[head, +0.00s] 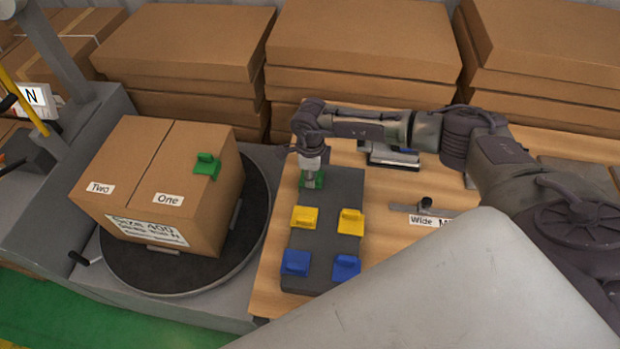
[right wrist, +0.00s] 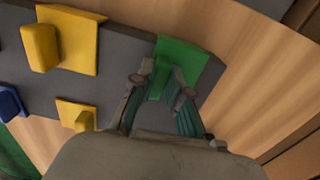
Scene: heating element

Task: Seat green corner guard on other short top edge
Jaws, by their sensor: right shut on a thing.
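A green corner guard (head: 313,181) is at the far left end of the dark grey holder block (head: 345,190) on the wooden table. My right gripper (head: 310,178) reaches down onto it and is shut on it. In the right wrist view the fingers (right wrist: 160,88) close around the raised tab of the green guard (right wrist: 187,58). Whether the guard touches the block is hard to tell. The cardboard box (head: 140,165) stands on the round black turntable (head: 190,285). Another green corner guard (head: 207,165) sits on the box's right top edge. My left gripper is not in view.
Two yellow guards (head: 350,221) (head: 304,217) and two blue guards (head: 296,262) (head: 346,266) sit on the holder block. A tool (head: 388,156) and a label reading "Wide" (head: 424,220) lie on the table. Stacked flat cardboard (head: 365,50) stands behind.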

